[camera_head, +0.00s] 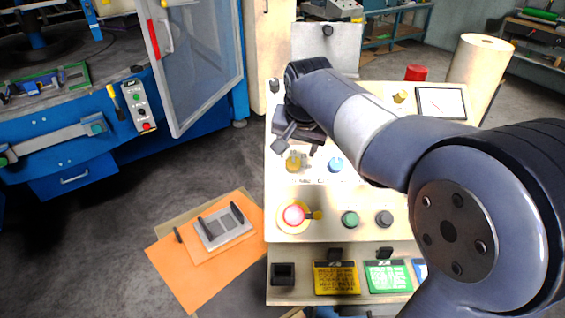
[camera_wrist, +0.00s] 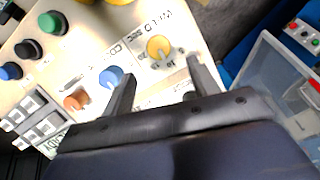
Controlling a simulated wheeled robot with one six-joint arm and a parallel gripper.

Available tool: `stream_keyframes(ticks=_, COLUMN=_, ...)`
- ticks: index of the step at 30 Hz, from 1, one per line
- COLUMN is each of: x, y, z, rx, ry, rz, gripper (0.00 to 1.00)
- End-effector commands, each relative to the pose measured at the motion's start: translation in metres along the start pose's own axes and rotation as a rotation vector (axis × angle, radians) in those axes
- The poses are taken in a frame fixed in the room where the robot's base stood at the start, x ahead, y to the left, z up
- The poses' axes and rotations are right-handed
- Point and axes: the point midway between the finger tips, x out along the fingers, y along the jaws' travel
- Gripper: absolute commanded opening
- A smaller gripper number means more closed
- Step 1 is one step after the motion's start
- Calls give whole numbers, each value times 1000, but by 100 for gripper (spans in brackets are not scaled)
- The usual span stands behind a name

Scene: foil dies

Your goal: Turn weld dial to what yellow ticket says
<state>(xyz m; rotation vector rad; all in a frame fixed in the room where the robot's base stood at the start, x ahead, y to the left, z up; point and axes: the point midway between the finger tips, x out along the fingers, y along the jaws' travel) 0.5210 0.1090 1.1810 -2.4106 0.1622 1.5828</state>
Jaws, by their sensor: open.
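The yellow weld dial (camera_wrist: 158,47) sits on the cream panel, with "WELD SEC" printed beside it and numbers around it. Its exact setting is too small to tell. It also shows in the head view (camera_head: 294,164). My gripper (camera_wrist: 161,72) is open, its two fingers spread near the dial with nothing between them; in the head view it hangs just behind the dial (camera_head: 297,146). The yellow ticket (camera_head: 336,279) stands at the panel's lower front, with several dark lines of text that I cannot read surely.
A blue dial (camera_wrist: 110,77) and an orange dial (camera_wrist: 75,100) are beside the weld dial. A red button on a yellow base (camera_head: 293,215), a green button (camera_head: 350,219) and a black knob (camera_head: 384,218) are nearer the front. A green ticket (camera_head: 388,277) is right of the yellow one.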

Motion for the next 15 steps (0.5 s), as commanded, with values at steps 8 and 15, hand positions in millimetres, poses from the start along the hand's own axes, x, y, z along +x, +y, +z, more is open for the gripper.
stream_keyframes(ticks=8, x=53, y=1, z=0, rx=0, ry=-5, rz=3, gripper=57)
stream_keyframes(ticks=15, x=86, y=0, z=0, rx=0, ry=-3, rz=2, gripper=57)
